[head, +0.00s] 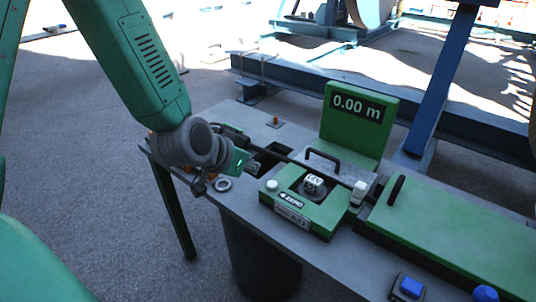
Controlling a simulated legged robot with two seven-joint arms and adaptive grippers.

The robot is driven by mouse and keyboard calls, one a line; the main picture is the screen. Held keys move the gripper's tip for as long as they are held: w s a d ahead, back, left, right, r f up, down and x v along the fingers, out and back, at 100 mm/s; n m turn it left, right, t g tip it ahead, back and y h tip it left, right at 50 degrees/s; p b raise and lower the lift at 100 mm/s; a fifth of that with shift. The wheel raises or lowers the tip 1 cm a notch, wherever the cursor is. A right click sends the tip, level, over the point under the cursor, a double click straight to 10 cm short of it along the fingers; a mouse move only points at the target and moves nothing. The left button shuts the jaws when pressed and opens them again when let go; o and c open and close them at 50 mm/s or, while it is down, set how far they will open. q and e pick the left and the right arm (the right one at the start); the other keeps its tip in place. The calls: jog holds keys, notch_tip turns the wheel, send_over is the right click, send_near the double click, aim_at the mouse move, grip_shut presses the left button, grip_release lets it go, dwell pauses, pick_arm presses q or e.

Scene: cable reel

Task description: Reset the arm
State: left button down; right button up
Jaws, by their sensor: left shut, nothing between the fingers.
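My left gripper (240,162) is at the end of my green left arm, whose grey wrist hangs over the left end of the grey table (225,113). The gripper is shut and empty. It is above the table's left part, left of the green measuring unit (300,207). Its fingertips are small and hard to make out against the dark parts behind. Whether it touches anything there cannot be told. My right gripper is not in view.
A dark cable (325,172) runs across the green unit. A green display (358,112) reading 0.00 m stands behind it. A long green housing (455,232) and a blue button (411,287) are at right. Blue steel frames (440,85) stand behind. Floor at left is clear.

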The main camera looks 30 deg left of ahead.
pick_arm(q)
jog(key=s+d+f+g, duration=0.2)
jog(key=s+f+g, duration=0.2)
jog(key=s+f, duration=0.7)
jog(key=s+d+f+g, duration=0.2)
jog(key=s+f+g, duration=0.2)
jog(key=s+f, duration=0.8)
notch_tip(320, 180, down, 2)
jog(key=shift+s+f+g+y, duration=0.2)
jog(key=shift+s+g+y, duration=0.1)
